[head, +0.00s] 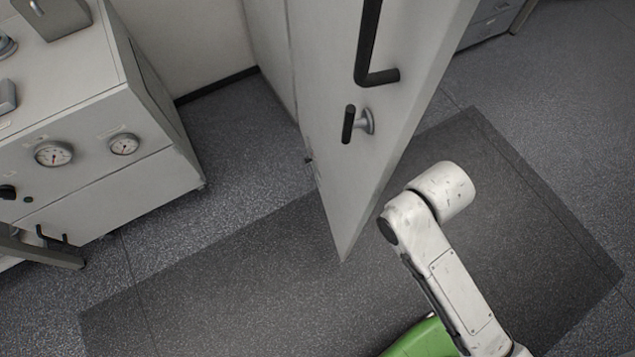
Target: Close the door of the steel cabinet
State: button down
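The steel cabinet's door (420,60) is light grey and stands ajar, swung out towards me over the dark floor mat. Its lower free corner points at me near the middle of the view. A long black bar handle (368,45) and a smaller knob-like latch with a black grip (350,124) are on its face. Part of the cabinet body (268,50) shows behind the door to the left; its inside is hidden. My white arm rises from the lower right, and its visible end is right of the door's lower corner, seemingly apart from it. My gripper is not visible.
A grey instrument cabinet with dial gauges (54,154) stands at the left. A dark mat (220,290) covers the floor in front of the door. A drawer unit (490,22) is at the top right. Open floor lies right of the door.

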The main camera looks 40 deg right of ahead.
aim_at(387, 58)
jog(key=i+j+u, duration=0.1)
jog(key=j, duration=0.3)
jog(key=i+j, duration=0.1)
jog(key=j, duration=0.3)
jog(key=i+j+u, duration=0.15)
jog(key=j, duration=0.25)
jog(key=k, duration=0.05)
